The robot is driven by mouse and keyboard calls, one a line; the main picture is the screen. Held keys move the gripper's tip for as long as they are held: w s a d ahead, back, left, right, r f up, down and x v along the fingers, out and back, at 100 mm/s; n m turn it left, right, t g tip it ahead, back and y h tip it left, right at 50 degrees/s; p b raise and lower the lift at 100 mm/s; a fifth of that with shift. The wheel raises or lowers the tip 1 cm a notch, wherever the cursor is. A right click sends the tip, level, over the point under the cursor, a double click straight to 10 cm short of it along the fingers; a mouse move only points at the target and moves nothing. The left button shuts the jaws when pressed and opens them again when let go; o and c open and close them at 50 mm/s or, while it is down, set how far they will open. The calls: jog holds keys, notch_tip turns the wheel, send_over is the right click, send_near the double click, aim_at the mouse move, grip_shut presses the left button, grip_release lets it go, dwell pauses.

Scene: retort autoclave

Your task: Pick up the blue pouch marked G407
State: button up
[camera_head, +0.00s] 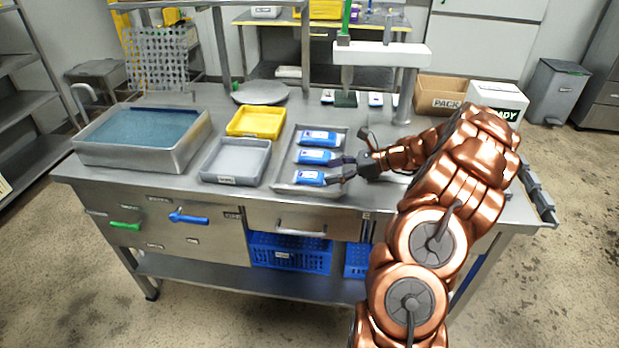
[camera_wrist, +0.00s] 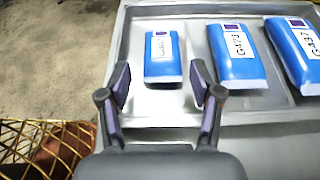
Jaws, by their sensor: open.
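Three blue pouches lie side by side in a metal tray (camera_head: 297,189). The pouch at the tray's near end (camera_head: 310,178) is leftmost in the wrist view (camera_wrist: 163,68); its label is small there but seems to read G407. The middle pouch (camera_head: 315,157) is marked G423 or similar in the wrist view (camera_wrist: 238,58). The far pouch (camera_head: 319,138) appears marked G437 in the wrist view (camera_wrist: 298,55). My gripper (camera_head: 343,168) is open and empty, at the right side of the near pouch. In the wrist view its fingers (camera_wrist: 160,82) frame that pouch's near end, apart from it.
A grey tray (camera_head: 237,162), a yellow tray (camera_head: 257,122) and a water-filled metal basin (camera_head: 143,160) stand to the left. A white press-like device (camera_head: 382,52) stands behind. Cardboard and white boxes (camera_head: 440,95) are at the back right. The tray's raised rim surrounds the pouches.

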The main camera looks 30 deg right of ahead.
aim_at(315, 175)
jog(key=shift+p+x, duration=0.75)
jog(key=shift+x, duration=2.05)
jog(key=shift+w+d+f, duration=0.1)
jog(key=shift+d, duration=0.05)
jog(key=c, duration=0.9)
jog(key=shift+c, duration=0.2)
